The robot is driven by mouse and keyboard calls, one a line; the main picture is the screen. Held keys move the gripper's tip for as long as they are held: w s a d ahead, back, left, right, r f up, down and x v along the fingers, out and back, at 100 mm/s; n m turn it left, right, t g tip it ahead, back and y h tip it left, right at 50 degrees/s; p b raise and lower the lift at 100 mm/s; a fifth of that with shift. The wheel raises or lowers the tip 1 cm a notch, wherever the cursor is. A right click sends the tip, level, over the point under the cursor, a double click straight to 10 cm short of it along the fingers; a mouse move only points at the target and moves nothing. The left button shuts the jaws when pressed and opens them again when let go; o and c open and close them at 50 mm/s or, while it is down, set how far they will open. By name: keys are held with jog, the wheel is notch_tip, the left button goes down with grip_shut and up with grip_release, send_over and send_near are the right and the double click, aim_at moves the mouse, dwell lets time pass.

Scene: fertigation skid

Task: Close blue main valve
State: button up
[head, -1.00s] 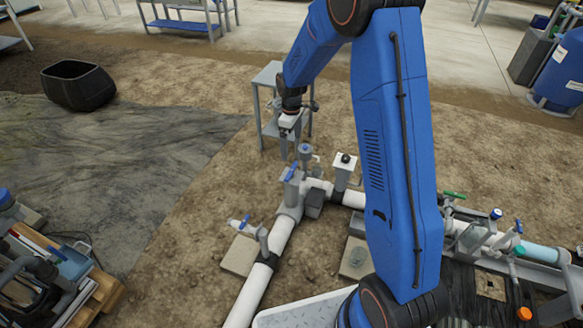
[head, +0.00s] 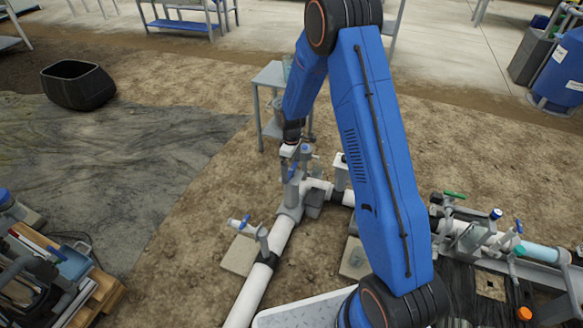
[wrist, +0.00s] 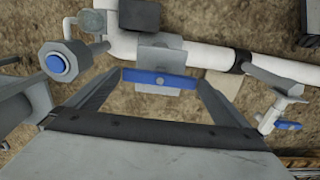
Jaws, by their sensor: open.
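A blue valve handle (wrist: 160,81), likely the main valve's, is a flat bar on a grey body at the white pipe. In the wrist view it lies crosswise between the fingers of my gripper (wrist: 158,79). The fingers are apart with nothing clamped. In the head view my gripper (head: 290,160) points down right over the grey valve post (head: 291,190), and partly hides the blue handle there. I cannot tell whether the fingers touch the handle.
A smaller blue-handled side valve (head: 245,222) stands at lower left of the pipe (head: 250,295). A grey post with a round blue cap (wrist: 57,63) is close at left in the wrist view. A grey side table (head: 270,78) stands behind. Bare soil lies left.

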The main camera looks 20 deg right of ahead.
jog(key=shift+c, duration=0.3)
jog(key=c, duration=0.7)
jog(key=shift+m, duration=0.3)
jog(key=m, duration=1.1)
jog(key=shift+m, duration=0.3)
jog(key=m, duration=0.5)
jog(key=shift+m, duration=0.4)
